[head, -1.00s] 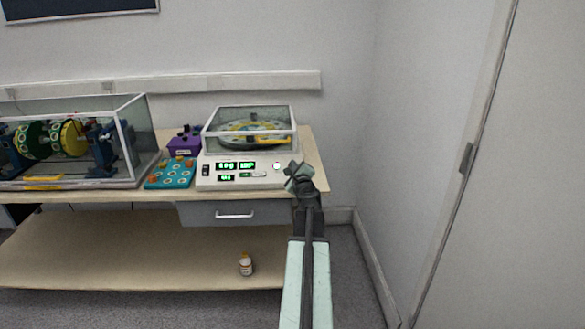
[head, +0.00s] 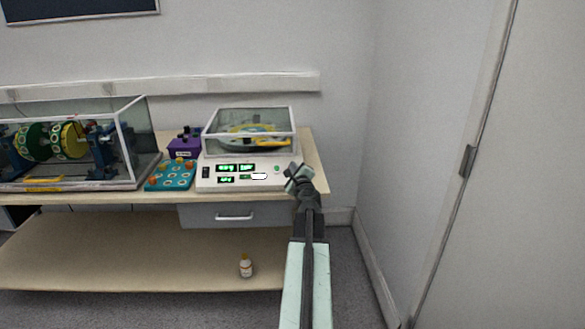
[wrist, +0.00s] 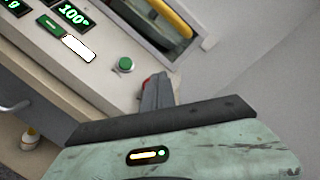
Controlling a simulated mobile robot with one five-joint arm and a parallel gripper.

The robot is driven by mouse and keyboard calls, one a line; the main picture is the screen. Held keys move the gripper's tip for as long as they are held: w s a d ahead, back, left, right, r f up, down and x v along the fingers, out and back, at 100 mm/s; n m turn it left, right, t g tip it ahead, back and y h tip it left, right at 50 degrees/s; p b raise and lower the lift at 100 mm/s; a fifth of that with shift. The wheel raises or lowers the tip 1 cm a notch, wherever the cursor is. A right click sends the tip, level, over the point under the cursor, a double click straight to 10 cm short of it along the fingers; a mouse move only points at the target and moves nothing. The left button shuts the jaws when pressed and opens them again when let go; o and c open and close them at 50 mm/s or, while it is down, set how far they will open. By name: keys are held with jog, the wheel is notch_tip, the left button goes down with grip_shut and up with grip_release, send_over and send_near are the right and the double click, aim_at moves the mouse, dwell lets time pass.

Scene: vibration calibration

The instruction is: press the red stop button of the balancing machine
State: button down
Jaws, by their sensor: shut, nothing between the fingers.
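The balancing machine (head: 208,186) is a white console with green displays and a clear-covered disc, on the bench. It also shows in the wrist view (wrist: 95,75). Its round green button (wrist: 125,64) is at the front right, and it shows in the head view (head: 277,168). A small red patch, seemingly the red stop button (wrist: 147,80), shows right of it beside my fingers, mostly hidden by them. My gripper (head: 292,172) is shut and empty at the console's right front. In the wrist view its fingers (wrist: 158,90) overlap the red patch; I cannot tell whether they touch it.
A blue-green tray (head: 170,176) and a purple box (head: 184,147) stand left of the machine. A large clear case (head: 140,150) is farther left. A small bottle (head: 246,266) is on the lower shelf. The wall is close on the right.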

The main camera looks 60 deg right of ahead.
jog(key=shift+s+a+r, duration=0.15)
jog(key=shift+r, duration=0.1)
jog(key=a+r+p, duration=0.1)
jog(key=s+r+p, duration=0.1)
jog(key=s+a+r+p, duration=0.1)
jog(key=shift+a+r+p, duration=0.25)
jog(key=shift+a+p, duration=0.1)
jog(key=shift+w, duration=0.15)
dwell(0.7)
